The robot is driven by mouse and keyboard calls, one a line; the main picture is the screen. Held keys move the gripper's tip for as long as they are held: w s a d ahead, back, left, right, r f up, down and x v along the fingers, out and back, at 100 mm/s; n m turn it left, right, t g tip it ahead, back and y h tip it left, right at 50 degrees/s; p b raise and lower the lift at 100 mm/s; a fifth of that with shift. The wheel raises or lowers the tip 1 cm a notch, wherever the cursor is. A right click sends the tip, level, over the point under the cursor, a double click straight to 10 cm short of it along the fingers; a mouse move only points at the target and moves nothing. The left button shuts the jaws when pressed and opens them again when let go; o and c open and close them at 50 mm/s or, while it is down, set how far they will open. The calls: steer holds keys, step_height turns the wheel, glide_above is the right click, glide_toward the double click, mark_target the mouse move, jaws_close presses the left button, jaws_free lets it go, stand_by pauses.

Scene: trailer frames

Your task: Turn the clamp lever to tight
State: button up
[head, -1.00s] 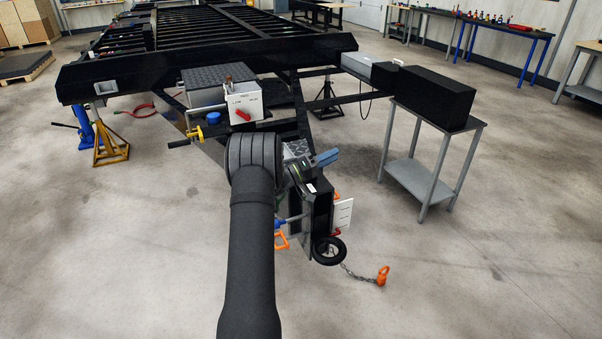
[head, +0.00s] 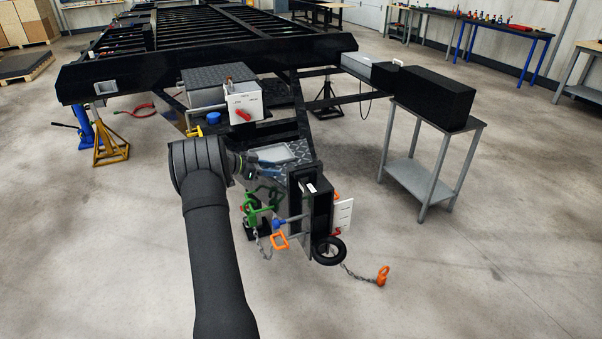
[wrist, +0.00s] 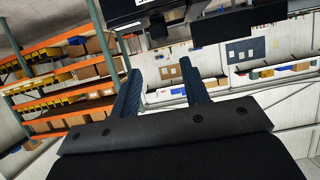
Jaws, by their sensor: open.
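In the head view, a grey rod with a blue knob (head: 279,224) sticks out to the left of the black upright post (head: 318,205) at the front of the trailer frame. I cannot tell for sure whether this is the clamp lever; small red levers also show on two white panels. My gripper (head: 268,162), with blue fingers, is above the patterned plate behind the post, partly hidden by my arm. In the wrist view my gripper (wrist: 160,67) is open, with nothing between its fingers. No lever shows clearly there.
A white panel (head: 344,213) stands right of the post, and another panel (head: 245,107) stands farther back. An orange handle (head: 279,241), a green handle (head: 250,213) and a black ring (head: 328,251) are low by the post. A cart (head: 412,180) stands right.

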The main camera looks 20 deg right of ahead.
mark_target(300, 172)
steer(key=x, duration=1.2)
steer(key=shift+d, duration=0.3)
jaws_close()
